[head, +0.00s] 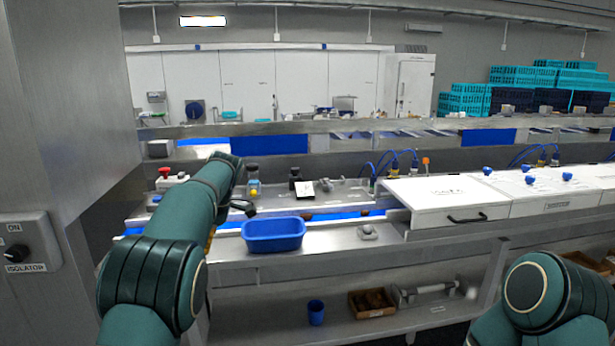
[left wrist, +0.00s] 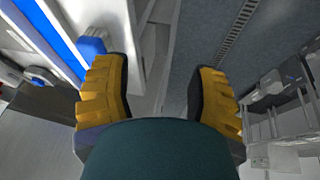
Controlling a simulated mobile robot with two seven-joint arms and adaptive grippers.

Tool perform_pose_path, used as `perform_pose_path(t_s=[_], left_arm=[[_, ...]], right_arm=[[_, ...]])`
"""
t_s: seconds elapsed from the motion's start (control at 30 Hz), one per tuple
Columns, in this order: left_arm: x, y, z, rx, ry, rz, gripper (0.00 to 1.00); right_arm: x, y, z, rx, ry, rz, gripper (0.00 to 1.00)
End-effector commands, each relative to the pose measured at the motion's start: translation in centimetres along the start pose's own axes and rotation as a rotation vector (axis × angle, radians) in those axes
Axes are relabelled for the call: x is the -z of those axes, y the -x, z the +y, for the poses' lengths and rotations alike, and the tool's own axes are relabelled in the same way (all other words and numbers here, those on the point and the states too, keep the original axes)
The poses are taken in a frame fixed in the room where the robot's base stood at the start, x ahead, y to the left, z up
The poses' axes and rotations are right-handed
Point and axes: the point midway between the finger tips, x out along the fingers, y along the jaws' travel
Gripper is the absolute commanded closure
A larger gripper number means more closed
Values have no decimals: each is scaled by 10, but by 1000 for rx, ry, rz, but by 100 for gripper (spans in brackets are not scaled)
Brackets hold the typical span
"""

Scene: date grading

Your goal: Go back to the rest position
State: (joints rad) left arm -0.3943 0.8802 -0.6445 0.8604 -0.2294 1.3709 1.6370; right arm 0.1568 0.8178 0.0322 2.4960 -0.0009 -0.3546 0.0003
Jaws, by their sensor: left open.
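My left arm reaches in from the left over the bench in the head view. Its gripper is mostly hidden there behind my forearm; a dark piece and a bit of yellow show near the blue tub (head: 273,236). In the left wrist view my left gripper (left wrist: 163,75) is open, its two yellow ridged fingers wide apart with nothing between them. Part of my right arm shows at the bottom right of the head view; its gripper is out of the picture.
The steel bench (head: 340,245) carries the tub and a blue belt strip (head: 345,215). White lidded boxes (head: 445,190) stand to the right. A shelf below holds a blue cup (head: 316,312) and a brown box (head: 371,302). A steel panel with an isolator switch (head: 25,245) is close at left.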

Motion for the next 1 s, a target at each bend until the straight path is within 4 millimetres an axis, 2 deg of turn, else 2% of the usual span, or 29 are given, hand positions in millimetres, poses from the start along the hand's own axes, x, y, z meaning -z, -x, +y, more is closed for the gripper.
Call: perform_pose_path(t_s=[0.03, 0.17, 0.33, 0.4, 0.5, 0.6, 0.7, 0.8, 0.9, 1.0], left_arm=[[-7, -28, -4, 11, -47, -21, 42], [-26, -87, -14, 13, -189, -84, 42], [-65, -177, -47, -4, -407, -196, 42], [-87, -219, -70, -23, -512, -254, 42], [-121, -271, -110, -66, -659, -336, 42], [-154, -311, -156, -123, -794, -409, 42], [-186, -340, -207, -189, -919, -470, 42], [-215, -359, -260, -264, -1035, -518, 42], [-238, -367, -311, -341, -1141, -549, 42], [-253, -366, -354, -412, -1231, -561, 42]], right_arm=[[-1, -6, 2, 0, 1, 0, 100], [-2, -15, 5, -1, 2, 0, 100], [-5, -30, 10, -3, 1, -3, 100], [-6, -38, 13, -4, 1, -4, 100], [-9, -49, 17, -5, 2, -6, 100], [-10, -60, 21, -6, 2, -7, 100], [-12, -70, 25, -8, 1, -8, 100], [-15, -81, 29, -9, 1, -10, 100], [-17, -91, 32, -11, 1, -12, 100], [-18, -100, 35, -12, 1, -13, 100]])
